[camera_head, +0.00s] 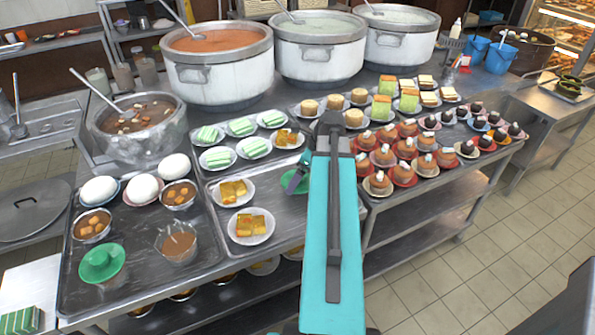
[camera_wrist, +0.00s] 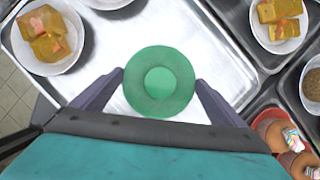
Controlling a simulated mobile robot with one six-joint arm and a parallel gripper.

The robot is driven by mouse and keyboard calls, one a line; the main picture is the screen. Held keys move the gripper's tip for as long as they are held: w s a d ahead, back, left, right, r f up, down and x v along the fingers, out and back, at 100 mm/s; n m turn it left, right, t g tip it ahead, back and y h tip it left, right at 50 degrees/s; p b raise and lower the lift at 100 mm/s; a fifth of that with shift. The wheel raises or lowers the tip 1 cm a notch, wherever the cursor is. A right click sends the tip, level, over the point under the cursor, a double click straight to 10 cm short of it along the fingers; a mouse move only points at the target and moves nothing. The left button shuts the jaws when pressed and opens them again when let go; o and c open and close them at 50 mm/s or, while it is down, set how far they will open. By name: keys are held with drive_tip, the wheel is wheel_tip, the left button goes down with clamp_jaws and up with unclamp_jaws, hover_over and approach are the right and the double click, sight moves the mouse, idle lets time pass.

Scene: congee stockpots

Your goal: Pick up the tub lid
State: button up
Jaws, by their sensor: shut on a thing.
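The tub lid (camera_wrist: 160,97) is a green disc with a round raised knob in its middle. In the wrist view my gripper (camera_wrist: 159,80) has one finger at each side of its rim, shut on it. A second, similar green lid-like piece (camera_head: 101,262) lies at the front of the left tray.
Plates of yellow cake (camera_head: 250,226) stand left of my gripper. Red plates of small brown cakes (camera_head: 404,174) stand close on the right. Large stockpots (camera_head: 220,65) line the back.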

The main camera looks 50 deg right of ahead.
sight(303, 193)
drive_tip(key=s+a, duration=0.2)
drive_tip(key=s, duration=0.1)
drive_tip(key=shift+r+b, duration=0.1)
drive_tip(key=shift+b, duration=0.2)
drive_tip(key=shift+s+b, duration=0.1)
drive_tip(key=shift+b, duration=0.35)
drive_tip(key=s+a+b, duration=0.1)
drive_tip(key=s+b, duration=0.1)
drive_tip(key=b, duration=0.4)
drive_tip(key=shift+a+b, duration=0.2)
drive_tip(key=shift+b, duration=0.15)
drive_tip(key=shift+s+b, duration=0.15)
drive_tip(key=shift+b, duration=0.65)
drive_tip(key=shift+s+a+b, duration=0.1)
drive_tip(key=shift+s+b, duration=0.1)
drive_tip(key=shift+b, duration=0.65)
drive_tip(key=shift+s+a+b, duration=0.1)
drive_tip(key=shift+s+b, duration=0.05)
drive_tip(key=shift+b, duration=0.25)
drive_tip(key=b, duration=0.3)
drive_tip(key=shift+s+a+r, duration=0.15)
drive_tip(key=shift+s+a, duration=0.15)
drive_tip(key=shift+s, duration=0.1)
drive_tip(key=shift+s+a+r+b, duration=0.1)
drive_tip(key=shift+b, duration=0.3)
drive_tip(key=shift+s+r, duration=0.1)
drive_tip(key=shift+s, duration=0.05)
